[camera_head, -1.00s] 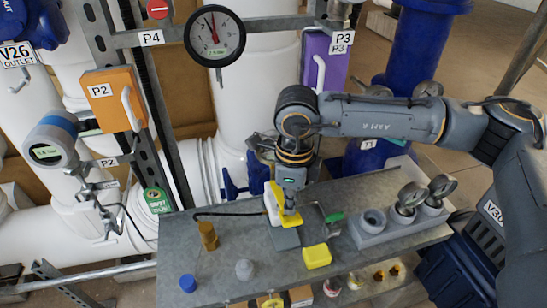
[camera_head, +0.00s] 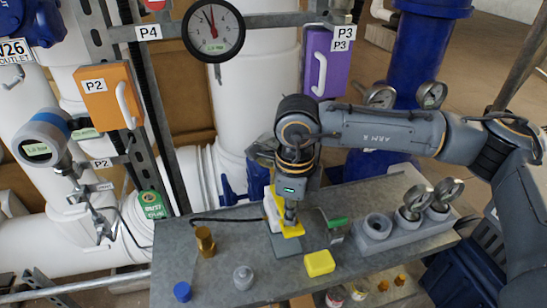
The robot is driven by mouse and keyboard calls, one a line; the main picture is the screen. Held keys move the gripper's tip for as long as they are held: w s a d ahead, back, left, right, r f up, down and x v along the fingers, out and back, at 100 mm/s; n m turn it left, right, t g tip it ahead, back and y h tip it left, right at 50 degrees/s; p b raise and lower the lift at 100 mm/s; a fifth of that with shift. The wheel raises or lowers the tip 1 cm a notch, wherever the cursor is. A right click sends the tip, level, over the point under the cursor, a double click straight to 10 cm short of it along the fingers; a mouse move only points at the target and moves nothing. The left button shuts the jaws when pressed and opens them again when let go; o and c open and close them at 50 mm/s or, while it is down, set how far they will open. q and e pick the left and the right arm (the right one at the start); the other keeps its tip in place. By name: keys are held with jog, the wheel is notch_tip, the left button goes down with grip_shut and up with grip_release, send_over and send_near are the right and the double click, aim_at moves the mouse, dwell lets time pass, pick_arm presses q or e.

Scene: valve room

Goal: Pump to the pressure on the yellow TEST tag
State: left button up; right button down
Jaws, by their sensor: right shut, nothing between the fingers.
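The hand pump is partly hidden by my right gripper. I see its yellow lever (camera_head: 292,231), a white part beside it and a grey base (camera_head: 285,247) on the metal bench. A black hose (camera_head: 225,219) runs left from it. My right gripper (camera_head: 290,217) is shut and empty, pointing down at the yellow lever; I cannot tell if it touches. The round gauge (camera_head: 213,31) by the P4 label has its needle near the top, slightly left. A digital gauge (camera_head: 42,139) is at left; its reading is too small. I see no readable yellow TEST tag. My left gripper is not in view.
Orange P2 (camera_head: 105,97) and purple P3 (camera_head: 322,70) boxes stand behind.

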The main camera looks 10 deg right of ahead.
jog(key=shift+r+p, duration=0.45)
jog(key=shift+r, duration=1.05)
notch_tip(320, 180, down, 5)
jog(key=b, duration=0.5)
jog(key=shift+s+f, duration=0.1)
jog(key=shift+r+p, duration=1.25)
jog(key=shift+r, duration=1.4)
jog(key=shift+f, duration=0.1)
